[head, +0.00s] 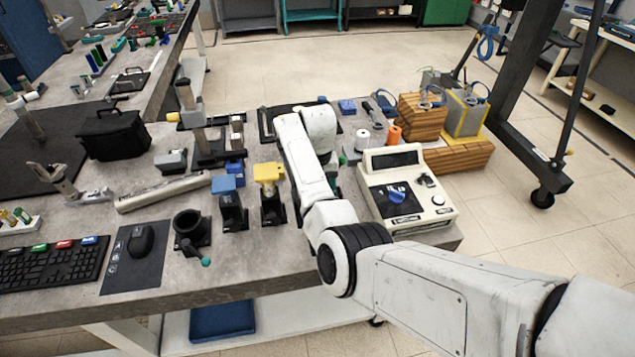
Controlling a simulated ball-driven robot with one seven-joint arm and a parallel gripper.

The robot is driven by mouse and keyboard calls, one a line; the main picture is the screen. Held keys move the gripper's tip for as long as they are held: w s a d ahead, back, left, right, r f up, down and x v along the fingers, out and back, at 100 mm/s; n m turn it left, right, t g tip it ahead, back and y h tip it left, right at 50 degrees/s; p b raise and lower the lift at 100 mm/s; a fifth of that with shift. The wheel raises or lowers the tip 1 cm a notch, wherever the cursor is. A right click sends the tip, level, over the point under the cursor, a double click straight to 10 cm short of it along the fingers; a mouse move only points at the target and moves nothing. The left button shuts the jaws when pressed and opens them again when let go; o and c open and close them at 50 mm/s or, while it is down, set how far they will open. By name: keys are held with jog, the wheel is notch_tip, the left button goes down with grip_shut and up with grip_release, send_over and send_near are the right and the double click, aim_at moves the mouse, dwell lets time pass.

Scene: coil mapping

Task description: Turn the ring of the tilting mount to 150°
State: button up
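A black round, ring-like fixture (188,224) stands on a dark base near the table's front edge, left of my arm. A short lever with a green ball end (205,262) sticks out toward the front. This may be the tilting mount, but I cannot tell for sure, and no angle scale is readable on it. My arm reaches in from the lower right and bends up over the table. Its far end is behind my own white arm links, so my gripper cannot be seen. Small green parts show beside the arm, mostly hidden.
A blue-topped post (229,200) and a yellow-topped post (269,190) stand between the fixture and my arm. A white device with a blue knob (405,190) is right of the arm. A mouse (140,241) and keyboard (50,265) lie left. Wooden blocks (455,157) sit back right.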

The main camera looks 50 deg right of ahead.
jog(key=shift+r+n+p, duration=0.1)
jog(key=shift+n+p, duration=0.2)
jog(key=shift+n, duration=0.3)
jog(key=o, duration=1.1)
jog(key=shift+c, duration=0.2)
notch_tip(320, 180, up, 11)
jog(key=b, duration=0.1)
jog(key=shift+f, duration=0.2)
